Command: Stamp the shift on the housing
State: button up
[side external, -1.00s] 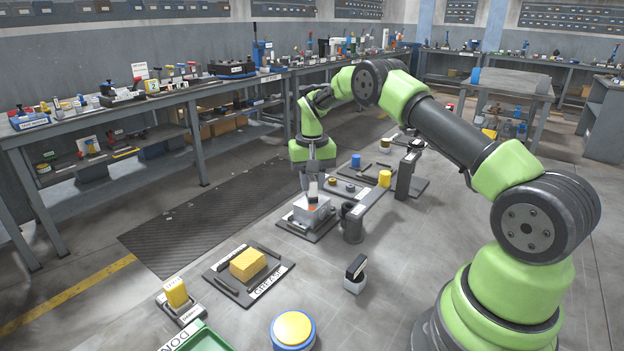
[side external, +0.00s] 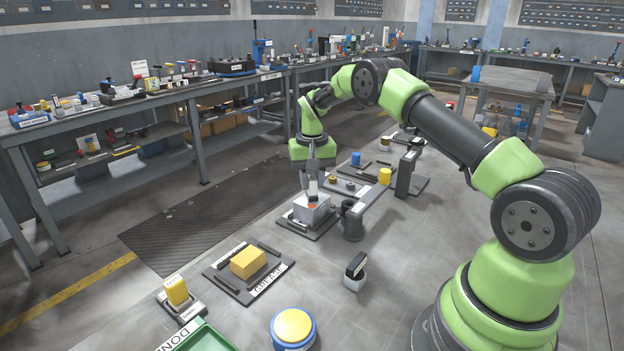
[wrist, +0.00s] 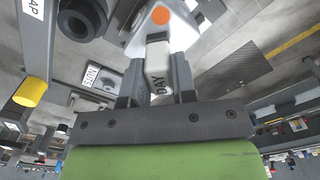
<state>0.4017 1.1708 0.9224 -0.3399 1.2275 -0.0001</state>
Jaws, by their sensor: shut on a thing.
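The housing (side external: 309,215) is a light grey block on a dark plate on the table. It carries an orange mark on its top face, and the housing (wrist: 190,12) also shows at the top of the wrist view. My gripper (side external: 312,176) points down over the housing, shut on a pale stamp (wrist: 158,68) lettered "DAY". The stamp is upright, with its lower end at or just above the housing top beside the orange mark. I cannot tell whether it touches. Another stamp (side external: 355,272), white with a black top, stands apart on the table.
A grease plate (side external: 222,283) with a yellow block, a yellow-topped piece (side external: 176,291) in a holder, a green DONE tray (side external: 208,340) and a blue-yellow button (side external: 293,328) stand nearer the camera.

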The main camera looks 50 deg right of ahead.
jog(key=shift+r, duration=3.5)
